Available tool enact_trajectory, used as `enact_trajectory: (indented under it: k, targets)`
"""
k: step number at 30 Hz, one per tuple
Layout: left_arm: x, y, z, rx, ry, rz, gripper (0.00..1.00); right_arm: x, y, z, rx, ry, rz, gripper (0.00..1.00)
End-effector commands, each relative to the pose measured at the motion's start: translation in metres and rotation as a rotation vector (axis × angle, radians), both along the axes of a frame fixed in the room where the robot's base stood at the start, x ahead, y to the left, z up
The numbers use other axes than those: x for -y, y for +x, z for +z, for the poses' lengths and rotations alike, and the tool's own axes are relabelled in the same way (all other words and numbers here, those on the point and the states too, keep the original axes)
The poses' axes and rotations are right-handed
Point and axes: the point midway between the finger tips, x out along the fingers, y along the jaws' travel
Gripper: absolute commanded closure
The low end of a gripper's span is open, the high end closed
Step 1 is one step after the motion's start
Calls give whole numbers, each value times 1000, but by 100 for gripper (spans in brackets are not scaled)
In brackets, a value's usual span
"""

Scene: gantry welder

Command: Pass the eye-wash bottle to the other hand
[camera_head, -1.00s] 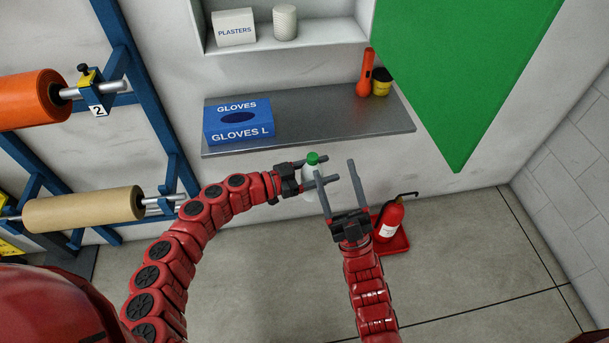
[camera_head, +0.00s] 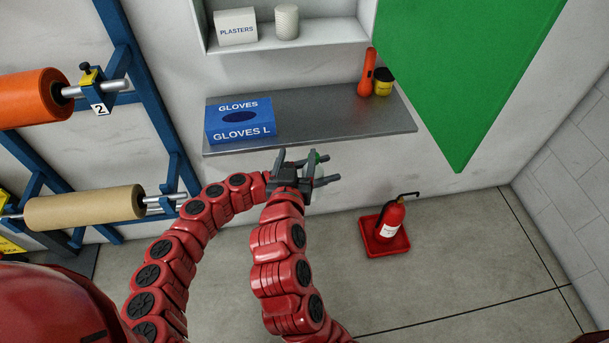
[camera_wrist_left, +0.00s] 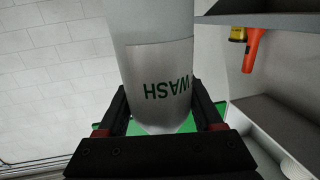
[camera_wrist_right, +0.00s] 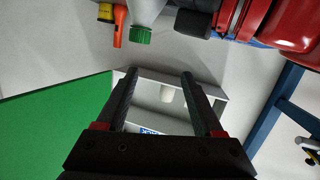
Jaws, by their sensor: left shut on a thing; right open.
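The eye-wash bottle (camera_wrist_left: 160,75) is white with a grey label reading WASH and a green cap. My left gripper (camera_wrist_left: 160,115) is shut around it, one finger on each side.
A grey shelf (camera_head: 330,125) behind the grippers bears a blue gloves box (camera_head: 240,122), an orange torch (camera_head: 367,73) and a yellow tub (camera_head: 382,83). A green panel (camera_head: 465,70) hangs at right. A red extinguisher (camera_head: 390,220) stands on the floor. A roll rack is at left.

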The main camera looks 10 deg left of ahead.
Motion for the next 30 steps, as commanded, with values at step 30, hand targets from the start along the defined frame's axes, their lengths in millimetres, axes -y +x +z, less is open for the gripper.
enact_trajectory:
  k: [30]
  targets:
    - [0, 0, 0, 0, -1, 0, 100, 36, 63, -57, -187, 108, -163, 31]
